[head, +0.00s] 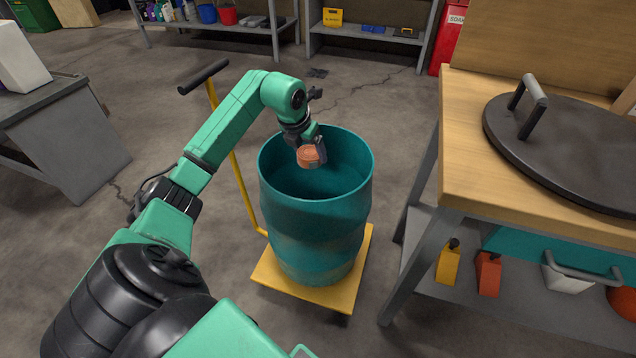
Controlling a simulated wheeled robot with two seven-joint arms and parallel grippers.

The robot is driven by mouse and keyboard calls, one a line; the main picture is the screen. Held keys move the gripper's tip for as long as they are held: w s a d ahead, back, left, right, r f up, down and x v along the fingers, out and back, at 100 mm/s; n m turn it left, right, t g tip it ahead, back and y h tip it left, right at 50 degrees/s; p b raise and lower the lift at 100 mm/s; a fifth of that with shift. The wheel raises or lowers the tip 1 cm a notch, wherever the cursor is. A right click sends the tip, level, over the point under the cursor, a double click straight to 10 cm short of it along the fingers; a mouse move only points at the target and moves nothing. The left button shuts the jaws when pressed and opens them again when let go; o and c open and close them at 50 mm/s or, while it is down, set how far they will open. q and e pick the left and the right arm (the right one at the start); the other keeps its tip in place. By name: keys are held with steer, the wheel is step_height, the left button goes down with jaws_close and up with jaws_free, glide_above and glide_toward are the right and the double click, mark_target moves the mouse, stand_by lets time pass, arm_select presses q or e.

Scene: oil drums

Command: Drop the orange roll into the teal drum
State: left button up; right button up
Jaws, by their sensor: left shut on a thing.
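The teal drum (318,232) stands upright and open-topped on a yellow dolly (290,290). My left gripper (309,148) reaches in from the left and is shut on the orange roll (308,157). In the picture the roll lies within the drum's open mouth, against its dark inside. I cannot tell exactly how high it is relative to the rim. The drum's floor is hidden. My right gripper is not in view.
A wooden workbench (455,150) stands to the right with a dark round lid (570,145) on it. The dolly's yellow handle (236,150) rises left of the drum. A grey table (60,130) is far left, and shelves (370,34) line the back. Floor lies between.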

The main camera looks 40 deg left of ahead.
arm_select(q)
steer(key=shift+f, duration=0.1)
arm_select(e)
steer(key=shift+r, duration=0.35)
arm_select(q)
steer(key=o, duration=1.3)
steer(key=shift+c, duration=0.2)
steer(key=p+v, duration=0.2)
steer(key=v, duration=1.2)
steer(key=shift+s+r, duration=0.2)
steer(key=shift+r, duration=0.05)
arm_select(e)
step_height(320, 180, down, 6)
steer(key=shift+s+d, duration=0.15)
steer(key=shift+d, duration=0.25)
arm_select(q)
steer(key=shift+d+f, duration=0.1)
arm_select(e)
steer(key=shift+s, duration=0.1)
